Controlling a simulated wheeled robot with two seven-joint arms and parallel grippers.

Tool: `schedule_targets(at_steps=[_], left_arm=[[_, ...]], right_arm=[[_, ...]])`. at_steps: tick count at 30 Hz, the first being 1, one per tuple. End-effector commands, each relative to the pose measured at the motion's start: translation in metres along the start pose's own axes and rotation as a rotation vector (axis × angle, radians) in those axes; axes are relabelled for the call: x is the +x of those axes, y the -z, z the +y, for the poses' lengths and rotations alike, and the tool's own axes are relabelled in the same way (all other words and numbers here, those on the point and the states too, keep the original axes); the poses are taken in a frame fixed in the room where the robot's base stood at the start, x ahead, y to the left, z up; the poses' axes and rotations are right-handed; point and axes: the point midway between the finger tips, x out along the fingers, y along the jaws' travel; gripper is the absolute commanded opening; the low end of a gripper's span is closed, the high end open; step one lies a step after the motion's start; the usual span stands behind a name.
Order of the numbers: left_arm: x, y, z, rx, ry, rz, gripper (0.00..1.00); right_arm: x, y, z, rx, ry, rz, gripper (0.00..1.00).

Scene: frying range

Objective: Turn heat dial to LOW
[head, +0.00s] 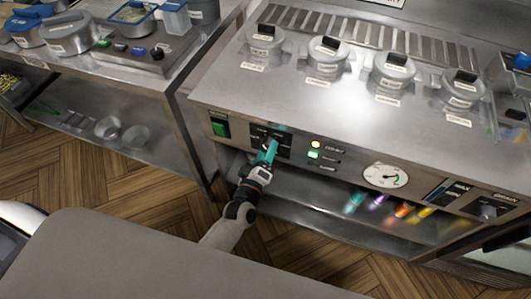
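My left gripper (268,150), with teal fingers, comes up from below and is in front of the small black control panel (284,143) on the range's steel front. White lettering shows on this panel but is too small to read. The fingers cover the panel's middle, so any dial there is hidden. I cannot tell whether they touch it, hold it, or how far apart they are. Its setting cannot be read. My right gripper is out of view.
A green switch (219,129) is left of the panel. Lit indicators (314,155) and a white round gauge (385,176) are to its right. Several lidded pots (328,54) stand on the range top. Coloured bottles (402,210) are on the shelf below.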

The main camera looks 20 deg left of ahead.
Motion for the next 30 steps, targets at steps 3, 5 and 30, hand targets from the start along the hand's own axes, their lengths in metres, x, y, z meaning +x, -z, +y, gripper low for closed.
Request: schedule_targets(at_steps=[3, 5, 30], left_arm=[[0.0, 0.0, 0.0, 0.0, 0.001, 0.0, 0.64], [-0.001, 0.0, 0.0, 0.0, 0.001, 0.0, 0.64], [-0.12, 0.0, 0.0, 0.0, 0.001, -0.001, 0.64]], right_arm=[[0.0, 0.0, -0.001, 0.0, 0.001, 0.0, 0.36], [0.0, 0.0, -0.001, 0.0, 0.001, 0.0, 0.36], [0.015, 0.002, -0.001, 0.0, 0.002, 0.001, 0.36]])
